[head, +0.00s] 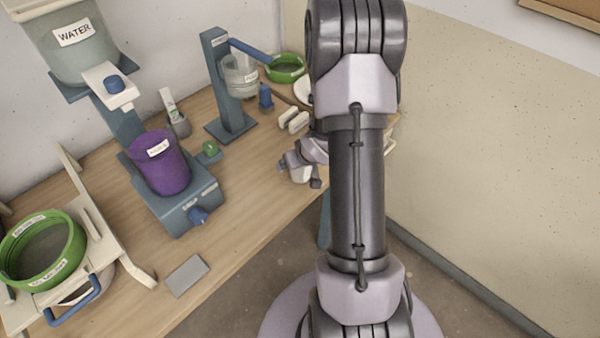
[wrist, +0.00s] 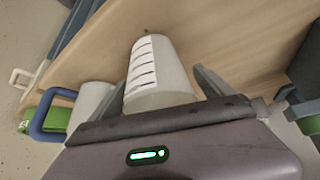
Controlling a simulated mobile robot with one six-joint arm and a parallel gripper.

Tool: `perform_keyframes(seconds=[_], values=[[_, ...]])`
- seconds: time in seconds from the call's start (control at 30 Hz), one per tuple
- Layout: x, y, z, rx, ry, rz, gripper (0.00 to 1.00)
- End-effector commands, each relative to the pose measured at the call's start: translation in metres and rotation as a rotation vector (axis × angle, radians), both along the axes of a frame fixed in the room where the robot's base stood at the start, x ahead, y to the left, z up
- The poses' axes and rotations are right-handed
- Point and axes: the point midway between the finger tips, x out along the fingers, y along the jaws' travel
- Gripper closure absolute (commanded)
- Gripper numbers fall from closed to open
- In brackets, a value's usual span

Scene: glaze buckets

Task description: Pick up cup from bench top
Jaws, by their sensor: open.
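The cup (wrist: 165,62) is white with a strip of dark graduation lines down its side. In the wrist view it sits between the two fingers of my gripper (wrist: 161,80), against the wooden bench top (wrist: 228,35). The gripper is open, with one finger on each side of the cup. I cannot tell whether the fingers touch it. In the head view my gripper (head: 302,168) is low at the bench's right edge, and only a small pale part of the cup (head: 299,175) shows under it. My arm hides part of the bench there.
A purple bucket (head: 160,163) stands on a blue-grey scale-like base (head: 188,205). Behind are a blue stand (head: 215,80) with a clear vessel and a green ring (head: 286,68). A green sieve (head: 42,250) is at left. In the wrist view a blue handle (wrist: 38,122) lies left of the gripper.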

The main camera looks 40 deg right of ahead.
Motion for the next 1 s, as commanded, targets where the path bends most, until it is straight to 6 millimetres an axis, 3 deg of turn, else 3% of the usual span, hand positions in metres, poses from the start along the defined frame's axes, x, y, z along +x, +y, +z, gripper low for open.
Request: perform_keyframes(seconds=[0.17, 0.5, 0.77, 1.0], values=[[0.001, -0.001, 0.002, -0.001, -0.001, -0.001, 0.08], [0.001, -0.001, 0.002, -0.001, -0.001, -0.001, 0.72], [0.001, -0.001, 0.005, -0.001, -0.002, -0.001, 0.72], [0.001, -0.001, 0.036, -0.002, -0.003, -0.001, 0.72]])
